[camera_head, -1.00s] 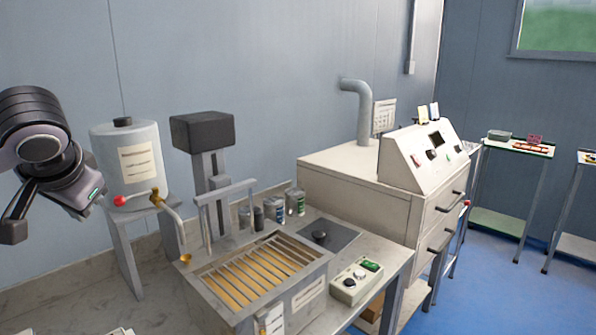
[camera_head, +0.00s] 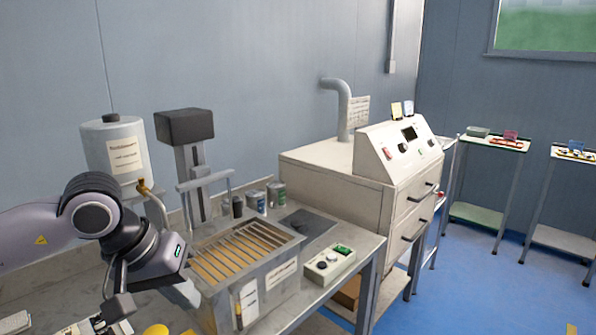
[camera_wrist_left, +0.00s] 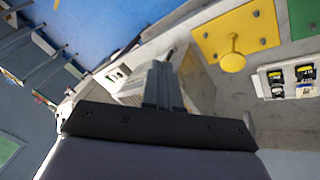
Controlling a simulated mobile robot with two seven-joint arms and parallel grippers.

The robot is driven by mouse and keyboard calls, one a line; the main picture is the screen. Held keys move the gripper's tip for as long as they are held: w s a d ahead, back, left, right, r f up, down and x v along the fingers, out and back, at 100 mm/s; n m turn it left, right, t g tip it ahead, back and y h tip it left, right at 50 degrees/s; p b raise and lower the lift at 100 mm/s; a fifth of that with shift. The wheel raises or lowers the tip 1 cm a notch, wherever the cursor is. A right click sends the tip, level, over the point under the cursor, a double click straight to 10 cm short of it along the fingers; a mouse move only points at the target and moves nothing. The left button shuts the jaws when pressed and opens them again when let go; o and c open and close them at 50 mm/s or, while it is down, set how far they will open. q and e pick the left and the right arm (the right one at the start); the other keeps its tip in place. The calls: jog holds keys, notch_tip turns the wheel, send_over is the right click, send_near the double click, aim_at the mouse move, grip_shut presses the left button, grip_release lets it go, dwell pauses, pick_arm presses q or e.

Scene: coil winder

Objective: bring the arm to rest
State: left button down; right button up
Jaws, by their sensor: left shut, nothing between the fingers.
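My left arm comes in from the left in the head view, bent at a grey joint with a dark ring. My left gripper (camera_head: 118,308) hangs low over the bench at the lower left, in front of the slatted tank. In the left wrist view its fingers (camera_wrist_left: 163,85) are together, with nothing between them. The slatted tank (camera_head: 250,300) is just right of the wrist, which hides part of its left side. A yellow peg with a round head (camera_wrist_left: 233,60) stands on a yellow plate (camera_wrist_left: 258,28) in the left wrist view. My right gripper is in neither view.
A white drum (camera_head: 124,150) with a brass tap stands behind my arm. A control box (camera_head: 330,264) sits on the bench right of the tank. A cream oven cabinet (camera_head: 330,188) stands farther right.

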pick_arm(q)
jog(key=s+d+n+g+h, duration=0.2)
jog(key=s+d+n+h, duration=0.2)
jog(key=d+n+h, duration=0.45)
jog(key=s+d+n+g+h, duration=0.1)
jog(key=s+d+n+h, duration=0.4)
jog(key=d+n+h, duration=0.3)
jog(key=w+a+f+n+t+y, duration=0.2)
jog(key=a+f+n+t+y, duration=0.3)
jog(key=n, duration=0.7)
jog(key=w+a+f+n+t+y, duration=0.1)
jog(key=w+f+n+t+y, duration=0.15)
jog(key=n+t, duration=0.65)
jog(key=w+a+f+n+t+y, duration=0.1)
jog(key=a+f+n+t+y, duration=0.25)
jog(key=n, duration=1.15)
jog(key=s+a+f+n+g+y, duration=0.3)
jog(key=s+a+f+n, duration=0.2)
jog(key=f, duration=0.6)
jog(key=s+a+f+n+g+y, duration=0.4)
jog(key=s+a+f+n, duration=0.1)
jog(key=s+f+n, duration=0.4)
jog(key=f+n, duration=0.2)
jog(key=n, duration=0.1)
